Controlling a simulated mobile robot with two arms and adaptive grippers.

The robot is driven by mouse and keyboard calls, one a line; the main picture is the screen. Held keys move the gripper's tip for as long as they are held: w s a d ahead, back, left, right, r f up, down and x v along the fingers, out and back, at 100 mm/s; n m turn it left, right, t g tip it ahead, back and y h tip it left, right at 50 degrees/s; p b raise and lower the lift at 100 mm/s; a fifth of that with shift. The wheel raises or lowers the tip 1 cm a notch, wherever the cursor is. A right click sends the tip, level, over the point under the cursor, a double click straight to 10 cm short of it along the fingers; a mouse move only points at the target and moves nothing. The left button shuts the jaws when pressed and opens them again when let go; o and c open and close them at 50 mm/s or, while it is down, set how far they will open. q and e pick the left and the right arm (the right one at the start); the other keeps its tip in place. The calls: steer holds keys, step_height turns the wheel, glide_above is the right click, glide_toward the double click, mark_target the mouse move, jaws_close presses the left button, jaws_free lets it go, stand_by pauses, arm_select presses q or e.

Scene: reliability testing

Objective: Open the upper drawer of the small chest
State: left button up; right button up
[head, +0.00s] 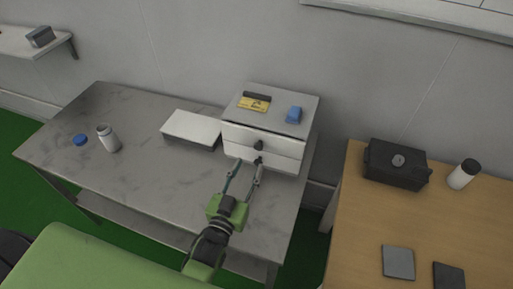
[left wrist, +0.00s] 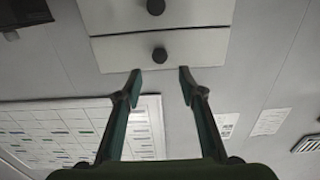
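The small chest (head: 272,125) is a white box with a grey top on the grey table. Its front has an upper drawer (head: 284,147) and a lower drawer (head: 284,161), each with a dark round knob; both look shut. My left gripper (head: 250,163) is in front of the chest, fingers spread and empty, near the knobs. In the left wrist view two drawer fronts show, and a knob (left wrist: 160,54) lies just beyond and between the open fingertips (left wrist: 160,72). I cannot tell which drawer that knob belongs to. My right gripper is not in view.
A yellow item (head: 254,103) and a blue item (head: 293,115) lie on the chest. A wooden table (head: 440,225) stands at right.

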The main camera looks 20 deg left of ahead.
mark_target(258, 147)
arm_select(q)
steer(key=w+p, duration=0.1)
steer(key=w, duration=0.7)
steer(key=shift+w+d, duration=0.1)
steer(key=shift+d, duration=0.05)
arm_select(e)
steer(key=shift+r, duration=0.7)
